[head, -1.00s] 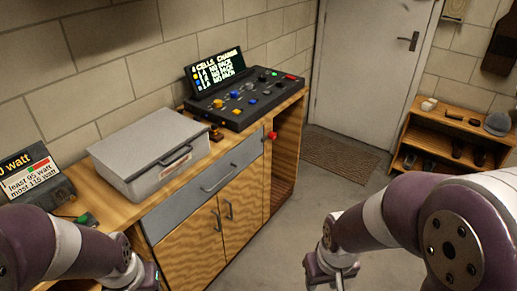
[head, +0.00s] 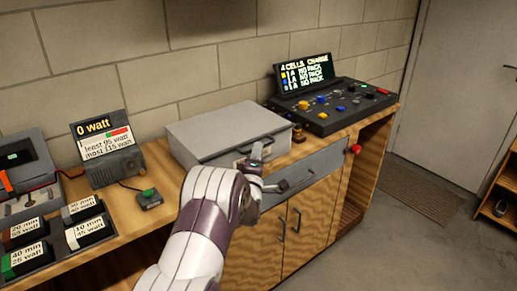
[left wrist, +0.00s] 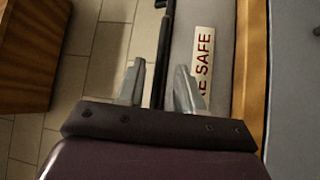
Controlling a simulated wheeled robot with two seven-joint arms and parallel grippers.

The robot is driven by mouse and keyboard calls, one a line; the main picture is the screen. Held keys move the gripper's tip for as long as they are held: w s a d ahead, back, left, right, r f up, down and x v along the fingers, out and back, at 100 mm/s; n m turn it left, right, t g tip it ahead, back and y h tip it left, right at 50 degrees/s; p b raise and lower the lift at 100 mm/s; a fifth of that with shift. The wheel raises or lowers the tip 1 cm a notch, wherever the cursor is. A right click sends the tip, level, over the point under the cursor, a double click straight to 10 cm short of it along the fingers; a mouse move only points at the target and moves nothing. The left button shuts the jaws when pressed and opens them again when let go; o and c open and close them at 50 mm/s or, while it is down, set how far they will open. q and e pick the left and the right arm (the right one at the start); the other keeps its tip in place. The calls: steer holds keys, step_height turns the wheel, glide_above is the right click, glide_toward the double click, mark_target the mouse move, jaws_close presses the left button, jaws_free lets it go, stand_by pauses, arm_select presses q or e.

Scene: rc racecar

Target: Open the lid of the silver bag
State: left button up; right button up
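The silver bag (head: 218,128) is a light grey box with a flat lid, standing on the wooden bench, and its lid is down. My left gripper (head: 267,169) is at the bag's front side, near its handle. In the left wrist view the two fingers (left wrist: 160,90) are apart, with a dark handle bar (left wrist: 164,40) running between them. I cannot tell whether either finger touches the bar. A white label (left wrist: 203,60) reading "RE SAFE" lies on the bag's grey face beside the right finger. The arm hides part of the bag's front. My right gripper is out of view.
A black charger console (head: 330,105) with a lit screen stands right of the bag. A watt display (head: 107,148) and several battery packs (head: 85,232) are to the left. A drawer (head: 320,165) is below the bag.

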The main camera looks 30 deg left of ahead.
arm_select(q)
steer(key=shift+x, duration=1.55)
jaws_close()
steer(key=shift+r, duration=0.15)
